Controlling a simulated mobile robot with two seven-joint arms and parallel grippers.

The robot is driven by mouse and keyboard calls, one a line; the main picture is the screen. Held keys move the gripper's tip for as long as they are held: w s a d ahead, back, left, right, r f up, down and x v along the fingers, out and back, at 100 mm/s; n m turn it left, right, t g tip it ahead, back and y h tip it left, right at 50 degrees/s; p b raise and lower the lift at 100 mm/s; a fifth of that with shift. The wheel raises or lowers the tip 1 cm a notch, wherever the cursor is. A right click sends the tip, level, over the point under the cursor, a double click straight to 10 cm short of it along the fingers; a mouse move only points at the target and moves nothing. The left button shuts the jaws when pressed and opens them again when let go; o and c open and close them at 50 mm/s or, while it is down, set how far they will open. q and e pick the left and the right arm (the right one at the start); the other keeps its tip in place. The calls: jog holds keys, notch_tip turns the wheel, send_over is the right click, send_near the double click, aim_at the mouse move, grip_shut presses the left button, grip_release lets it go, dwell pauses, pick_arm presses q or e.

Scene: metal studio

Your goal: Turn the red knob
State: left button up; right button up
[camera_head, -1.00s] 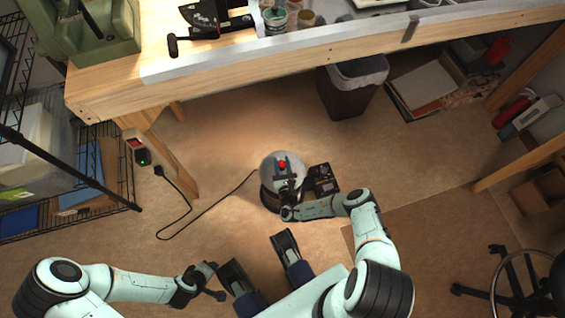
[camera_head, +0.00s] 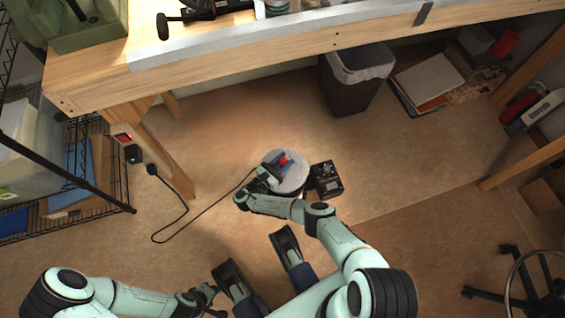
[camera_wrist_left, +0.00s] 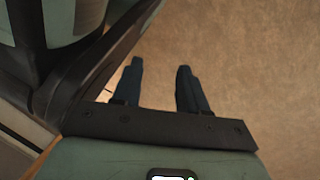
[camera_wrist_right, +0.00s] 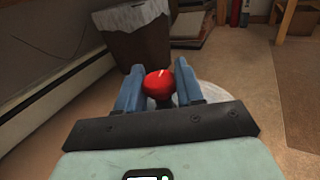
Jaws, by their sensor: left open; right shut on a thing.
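The red knob (camera_head: 285,161) sits on top of a pale round stand (camera_head: 293,180) on the floor, in the middle of the head view. My right gripper (camera_head: 281,160) reaches it from the lower left, its blue fingers on either side of the knob. In the right wrist view the red knob (camera_wrist_right: 159,83), with a white mark on top, is held between the two fingers. The gripper is shut on it. My left gripper (camera_wrist_left: 160,80) is open and empty, over bare floor. In the head view it is low, left of centre.
A dark box (camera_head: 326,180) stands just right of the stand. A wooden workbench (camera_head: 250,65) crosses the back, with a lined bin (camera_head: 350,90) under it. A black cable (camera_head: 205,218) runs from a power strip on the left towards the stand. The floor around is mostly clear.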

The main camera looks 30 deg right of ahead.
jog(key=shift+w+m+g, duration=0.1)
jog(key=shift+m+g, duration=0.5)
jog(key=shift+g, duration=0.5)
pick_arm(q)
jog(key=shift+s+a+f+g+b, duration=0.1)
jog(key=shift+s+f+g+b, duration=0.2)
jog(key=shift+s, duration=0.3)
jog(key=shift+s+f+g+b, duration=0.2)
jog(key=shift+s+f, duration=0.15)
jog(key=shift+s, duration=0.2)
pick_arm(e)
jog(key=shift+d+r+m+g+h, duration=0.1)
jog(key=shift+m+g+h, duration=0.2)
jog(key=shift+m+g, duration=0.7)
jog(key=o, duration=1.1)
jog(key=shift+c, duration=0.2)
